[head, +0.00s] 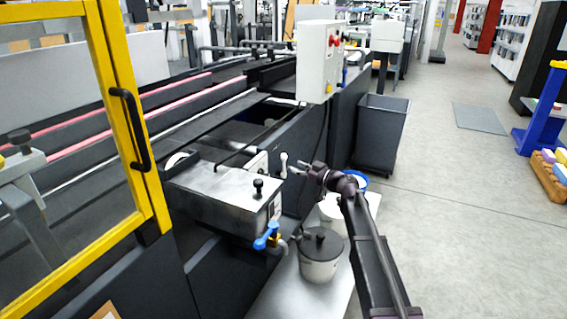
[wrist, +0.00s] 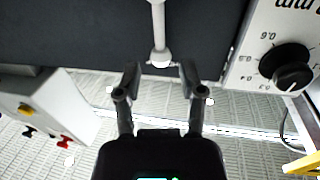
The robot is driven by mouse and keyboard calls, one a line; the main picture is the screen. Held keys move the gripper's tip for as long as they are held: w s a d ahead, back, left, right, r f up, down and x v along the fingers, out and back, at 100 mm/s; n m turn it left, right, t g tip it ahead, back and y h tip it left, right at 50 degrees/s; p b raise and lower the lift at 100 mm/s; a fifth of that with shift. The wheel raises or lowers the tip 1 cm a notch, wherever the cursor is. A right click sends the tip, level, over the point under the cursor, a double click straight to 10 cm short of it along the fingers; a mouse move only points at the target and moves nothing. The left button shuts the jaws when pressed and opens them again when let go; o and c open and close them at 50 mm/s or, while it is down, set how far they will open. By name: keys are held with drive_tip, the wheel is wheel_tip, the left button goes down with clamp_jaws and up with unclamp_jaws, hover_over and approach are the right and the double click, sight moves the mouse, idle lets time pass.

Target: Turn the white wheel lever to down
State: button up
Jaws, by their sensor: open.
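The white wheel lever (head: 284,164) is a short white rod with a rounded end on the dark side of the machine, just right of the metal glue box. It stands roughly upright in the head view. In the wrist view the lever (wrist: 159,38) comes from the top edge, its rounded end pointing at my gripper (wrist: 160,78). My gripper is open and empty. The lever's end lies just beyond and between the fingertips, apart from them. In the head view my gripper (head: 297,168) is close to the lever on its right.
A metal box (head: 220,195) with a black knob and a blue-handled valve (head: 266,237) stands left of my gripper. A lidded pot (head: 321,258) is below. A grey control box (head: 318,62) hangs above. A dark bin (head: 381,135) stands behind; open floor lies right.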

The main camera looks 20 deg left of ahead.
sight(284, 160)
drive_tip(key=x, duration=0.6)
drive_tip(key=shift+a, duration=0.2)
clamp_jaws()
